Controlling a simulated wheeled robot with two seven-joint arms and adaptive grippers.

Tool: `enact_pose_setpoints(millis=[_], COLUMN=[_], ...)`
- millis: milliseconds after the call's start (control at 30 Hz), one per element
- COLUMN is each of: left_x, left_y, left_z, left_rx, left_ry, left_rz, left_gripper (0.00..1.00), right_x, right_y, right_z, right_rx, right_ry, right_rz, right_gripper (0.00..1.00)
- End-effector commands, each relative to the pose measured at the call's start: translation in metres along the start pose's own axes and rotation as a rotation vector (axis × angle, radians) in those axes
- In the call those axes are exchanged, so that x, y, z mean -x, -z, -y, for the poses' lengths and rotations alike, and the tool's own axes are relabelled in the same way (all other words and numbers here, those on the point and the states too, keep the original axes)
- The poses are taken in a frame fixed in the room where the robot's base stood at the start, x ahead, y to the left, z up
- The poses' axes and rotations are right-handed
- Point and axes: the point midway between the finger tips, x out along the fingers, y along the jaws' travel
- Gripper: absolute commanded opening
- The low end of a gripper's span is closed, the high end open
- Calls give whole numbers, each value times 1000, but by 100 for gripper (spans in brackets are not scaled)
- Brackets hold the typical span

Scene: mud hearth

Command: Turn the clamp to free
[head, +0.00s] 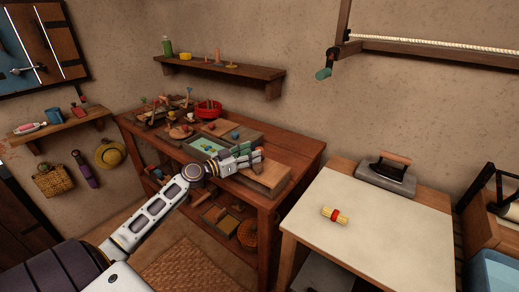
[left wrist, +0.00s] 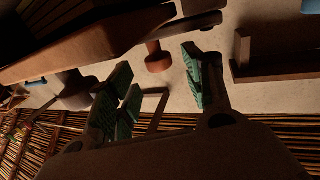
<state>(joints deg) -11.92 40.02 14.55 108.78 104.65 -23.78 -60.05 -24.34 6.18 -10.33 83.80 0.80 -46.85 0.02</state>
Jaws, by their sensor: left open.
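My left gripper (head: 245,153) is over the right part of the wooden workbench (head: 300,150), close to a wooden block-like fixture (head: 268,176). In the left wrist view its teal-padded fingers (left wrist: 158,88) stand apart, with nothing held between them. A brown round knob-like wooden part (left wrist: 158,58) shows just beyond the gap, apart from the fingers as far as I can see. It hangs by a larger dark wooden piece (left wrist: 90,40). I cannot tell for sure which part is the clamp or how it is turned; the gripper partly hides the fixture in the head view. My right gripper is out of view.
The bench also bears a green-lined tray (head: 203,145), a red basket (head: 208,108) and small wooden items. A wall shelf (head: 225,70) hangs above.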

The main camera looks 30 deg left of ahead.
Motion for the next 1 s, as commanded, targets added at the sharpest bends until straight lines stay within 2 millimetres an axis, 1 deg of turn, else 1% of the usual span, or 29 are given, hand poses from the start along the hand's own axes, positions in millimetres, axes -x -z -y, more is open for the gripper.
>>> enact_pose_setpoints(millis=[200, 533, 733, 1000], left_x=[-17, -38, -45, -46], left_y=[1, 1, 0, 0], left_z=[0, 0, 0, 0], left_rx=[-1, 1, 0, 0], left_ry=[0, 0, 1, 1], left_rz=[0, -1, 0, 0], left_gripper=[51, 51, 51, 51], right_x=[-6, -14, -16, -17], right_y=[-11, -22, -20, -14], right_z=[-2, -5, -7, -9], right_rx=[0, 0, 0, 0], right_ry=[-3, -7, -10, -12], right_rz=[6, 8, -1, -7], right_gripper=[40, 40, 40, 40])
